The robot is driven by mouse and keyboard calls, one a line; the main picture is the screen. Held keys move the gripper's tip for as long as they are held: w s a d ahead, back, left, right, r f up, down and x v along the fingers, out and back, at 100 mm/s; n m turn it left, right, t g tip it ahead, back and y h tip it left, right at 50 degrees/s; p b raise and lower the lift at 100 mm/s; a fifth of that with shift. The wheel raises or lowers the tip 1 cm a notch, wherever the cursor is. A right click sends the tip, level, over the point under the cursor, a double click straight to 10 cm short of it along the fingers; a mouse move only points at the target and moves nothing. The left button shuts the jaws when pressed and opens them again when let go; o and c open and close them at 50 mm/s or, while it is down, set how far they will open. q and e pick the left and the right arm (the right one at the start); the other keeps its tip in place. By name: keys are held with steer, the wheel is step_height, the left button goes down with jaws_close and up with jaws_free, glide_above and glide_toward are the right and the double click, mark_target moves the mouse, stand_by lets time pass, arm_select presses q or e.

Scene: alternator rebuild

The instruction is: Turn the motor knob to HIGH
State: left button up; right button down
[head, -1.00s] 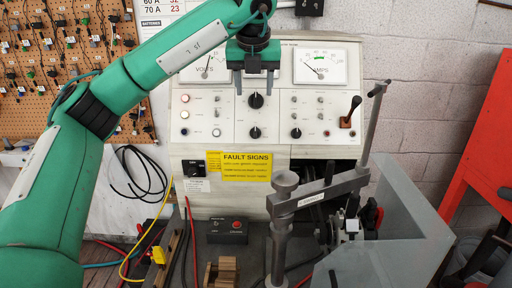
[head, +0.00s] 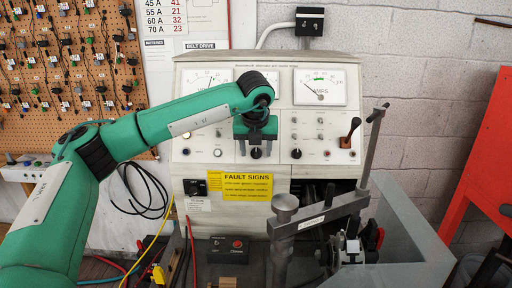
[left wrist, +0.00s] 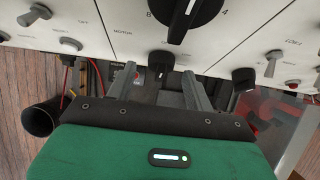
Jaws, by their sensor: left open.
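The grey-white test bench panel (head: 215,130) faces me. My left gripper (head: 256,148) hangs in front of its middle, open and empty. A small black knob (head: 256,154) shows between and just below its fingertips; in the left wrist view this knob (left wrist: 160,64) lies between the fingers, with a white mark on it. I cannot tell whether they touch it. A larger black knob (left wrist: 185,14) with numbers around it sits above, hidden by my gripper in the head view. A "MOTOR" label (left wrist: 123,30) is printed to the left. My right gripper is not in view.
An arm-like metal clamp (head: 320,212) stands below right. A yellow fault-signs label (head: 245,187) is under the panel. Cables hang at lower left.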

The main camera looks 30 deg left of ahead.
arm_select(q)
steer(key=shift+w+f, duration=0.15)
steer(key=shift+f, duration=0.25)
steer(key=c, duration=1)
